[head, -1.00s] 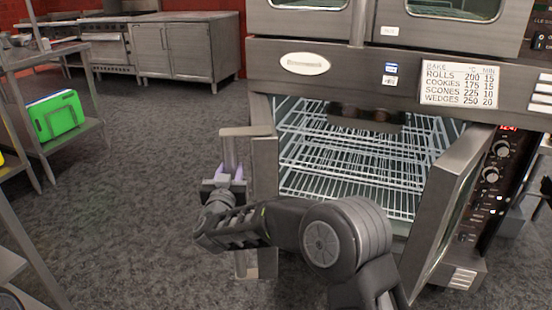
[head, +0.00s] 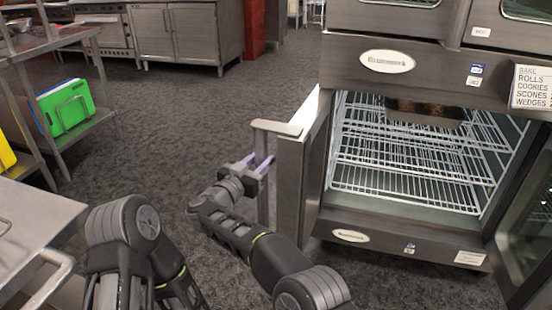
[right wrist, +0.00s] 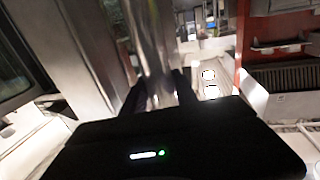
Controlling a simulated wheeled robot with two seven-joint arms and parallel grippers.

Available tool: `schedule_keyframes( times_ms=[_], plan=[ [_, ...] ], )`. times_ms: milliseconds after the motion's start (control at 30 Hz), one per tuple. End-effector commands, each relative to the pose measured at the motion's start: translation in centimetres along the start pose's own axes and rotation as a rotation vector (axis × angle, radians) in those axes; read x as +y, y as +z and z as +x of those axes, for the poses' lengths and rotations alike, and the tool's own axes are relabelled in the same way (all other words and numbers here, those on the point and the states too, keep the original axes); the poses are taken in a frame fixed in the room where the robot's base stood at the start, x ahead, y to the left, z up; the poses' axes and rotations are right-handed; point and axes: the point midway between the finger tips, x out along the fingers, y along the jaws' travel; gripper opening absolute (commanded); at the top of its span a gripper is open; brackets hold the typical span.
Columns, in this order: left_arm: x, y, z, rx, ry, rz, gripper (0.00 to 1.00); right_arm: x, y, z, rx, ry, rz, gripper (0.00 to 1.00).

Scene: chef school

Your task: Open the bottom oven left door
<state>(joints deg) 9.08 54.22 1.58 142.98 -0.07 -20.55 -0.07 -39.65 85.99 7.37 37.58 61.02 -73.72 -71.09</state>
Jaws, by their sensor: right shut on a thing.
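The bottom oven's left door (head: 304,165) is a steel panel standing swung out from the oven front, its outer side facing left. Its vertical bar handle (head: 263,205) has a top bracket (head: 277,127). My right gripper (head: 262,166), with purple fingers, is shut on this handle just below the bracket. The right wrist view shows the handle (right wrist: 150,45) between the two dark fingers (right wrist: 160,88). My left arm shows at lower left, but its gripper is out of view. The lower oven cavity (head: 415,150) is exposed, with white wire racks inside.
The bottom oven's right door (head: 530,225) also stands open at the right edge. A dark pan (head: 427,112) sits on the upper rack. A steel table (head: 35,215) is close at lower left. Carpet to the left of the door is clear.

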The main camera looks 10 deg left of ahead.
Motion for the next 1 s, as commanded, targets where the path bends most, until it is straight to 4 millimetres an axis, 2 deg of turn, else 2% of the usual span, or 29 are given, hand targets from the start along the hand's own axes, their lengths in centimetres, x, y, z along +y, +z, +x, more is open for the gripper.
schedule_keyframes(
  times_ms=[533, 567, 800, 1000],
  plan=[
    [0.02, 0.0, -0.07, 0.0, 0.0, 0.0, 0.36, -0.32, -0.23, -0.18, 0.005, 0.01, 0.0, 0.0],
    [0.03, 0.0, -0.07, 0.0, 0.0, 0.0, 0.36, -0.31, -0.25, -0.17, 0.005, 0.01, 0.0, 0.36],
    [0.02, 0.0, -0.06, 0.0, 0.0, 0.0, 0.36, -0.43, -0.17, -0.28, 0.004, 0.007, 0.0, 0.56],
    [0.02, -0.01, -0.06, 0.0, 0.0, 0.0, 0.36, -0.51, -0.1, -0.37, 0.002, 0.004, 0.0, 0.56]
  ],
)
